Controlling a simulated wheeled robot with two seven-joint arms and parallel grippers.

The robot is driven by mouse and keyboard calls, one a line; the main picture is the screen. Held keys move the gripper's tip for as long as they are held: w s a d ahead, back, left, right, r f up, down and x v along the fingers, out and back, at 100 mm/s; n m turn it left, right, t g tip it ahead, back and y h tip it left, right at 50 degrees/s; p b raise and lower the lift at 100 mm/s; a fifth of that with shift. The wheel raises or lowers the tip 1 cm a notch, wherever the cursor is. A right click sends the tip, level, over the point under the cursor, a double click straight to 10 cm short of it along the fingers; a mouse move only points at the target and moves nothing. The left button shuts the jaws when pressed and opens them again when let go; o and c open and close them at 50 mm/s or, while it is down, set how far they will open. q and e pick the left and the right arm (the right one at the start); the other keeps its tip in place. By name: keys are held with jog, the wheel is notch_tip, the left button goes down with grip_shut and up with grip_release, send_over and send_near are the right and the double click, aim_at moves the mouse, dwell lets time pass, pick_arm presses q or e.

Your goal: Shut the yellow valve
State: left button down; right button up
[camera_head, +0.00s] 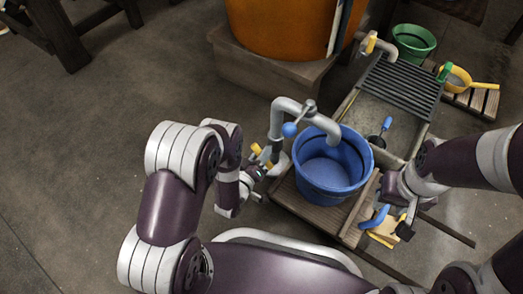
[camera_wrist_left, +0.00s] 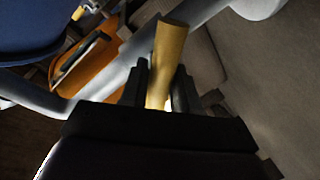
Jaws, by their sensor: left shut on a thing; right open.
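The yellow valve handle (camera_head: 261,154) is a short lever low on the grey pipe (camera_head: 275,125), left of the blue bucket. In the left wrist view the yellow handle (camera_wrist_left: 167,60) stands between the dark fingers of my left gripper (camera_wrist_left: 161,90). In the head view my left gripper (camera_head: 258,173) is at this lever and shut on it; its fingertips are partly hidden. My right gripper (camera_head: 402,216) is open, at the lower right beside the wooden stand. The frames do not clearly show how far the valve is turned.
A blue bucket (camera_head: 325,172) stands on the wooden stand (camera_head: 308,207) under the spout. A blue knob (camera_head: 289,130) sits higher on the pipe. A blue-handled tool (camera_head: 375,217) lies near my right gripper. A green bucket (camera_head: 413,42) and yellow-rimmed sieve (camera_head: 458,78) are behind.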

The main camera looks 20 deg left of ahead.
pick_arm(q)
jog(key=n+p, duration=0.2)
jog(key=n, duration=0.1)
jog(key=shift+a+n+g+h, duration=0.15)
jog(key=shift+n+g+h, duration=0.15)
jog(key=shift+n+h, duration=0.1)
jog(key=shift+f+n+g+h+p, duration=0.15)
jog(key=shift+n+h+p, duration=0.15)
jog(key=shift+n, duration=0.65)
jog(key=shift+f+n+g+h+p, duration=0.15)
jog(key=shift+n+h, duration=0.15)
jog(key=shift+n, duration=0.65)
jog(key=c, duration=1)
grip_release()
